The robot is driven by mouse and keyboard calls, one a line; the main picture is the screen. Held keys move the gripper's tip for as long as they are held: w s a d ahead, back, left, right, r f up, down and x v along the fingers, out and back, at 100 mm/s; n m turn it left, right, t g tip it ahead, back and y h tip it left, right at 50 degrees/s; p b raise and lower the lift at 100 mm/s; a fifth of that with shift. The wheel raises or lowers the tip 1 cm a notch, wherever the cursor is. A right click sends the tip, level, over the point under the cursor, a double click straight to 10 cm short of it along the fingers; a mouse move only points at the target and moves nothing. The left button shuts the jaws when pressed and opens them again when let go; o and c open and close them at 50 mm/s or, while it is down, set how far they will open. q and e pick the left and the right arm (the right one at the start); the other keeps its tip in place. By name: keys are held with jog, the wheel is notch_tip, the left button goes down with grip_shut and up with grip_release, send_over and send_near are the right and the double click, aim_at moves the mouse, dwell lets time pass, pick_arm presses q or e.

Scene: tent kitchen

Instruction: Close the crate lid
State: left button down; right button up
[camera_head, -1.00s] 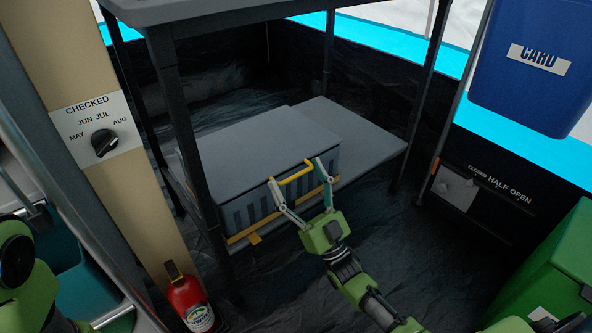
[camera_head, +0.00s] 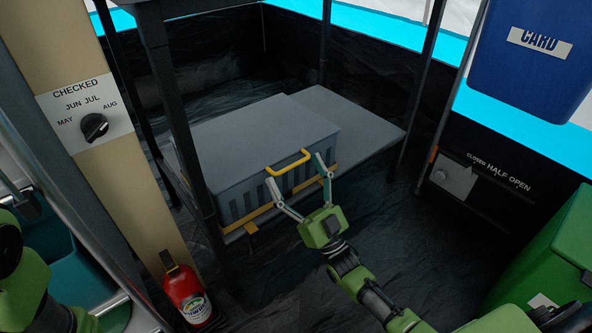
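The grey crate (camera_head: 245,192) sits on the low shelf of the table. Its flat grey lid (camera_head: 250,142) lies over the top and looks down along the front edge. A yellow handle (camera_head: 290,162) sticks out at the front of the lid. A yellow strip runs along the crate's lower front. My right gripper (camera_head: 301,195) is open in front of the crate, its fingers spread below and to either side of the handle, with nothing between them. My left arm (camera_head: 30,285) shows at the left edge; its gripper fingers are not in view.
Table legs (camera_head: 185,130) stand close on the crate's left and behind. The shelf (camera_head: 355,130) is bare right of the crate. A red extinguisher (camera_head: 187,292) stands at lower left. A green bin (camera_head: 550,250) and blue card bin (camera_head: 530,60) are at right.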

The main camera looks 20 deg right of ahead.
jog(key=v, duration=1.2)
jog(key=shift+f, duration=0.1)
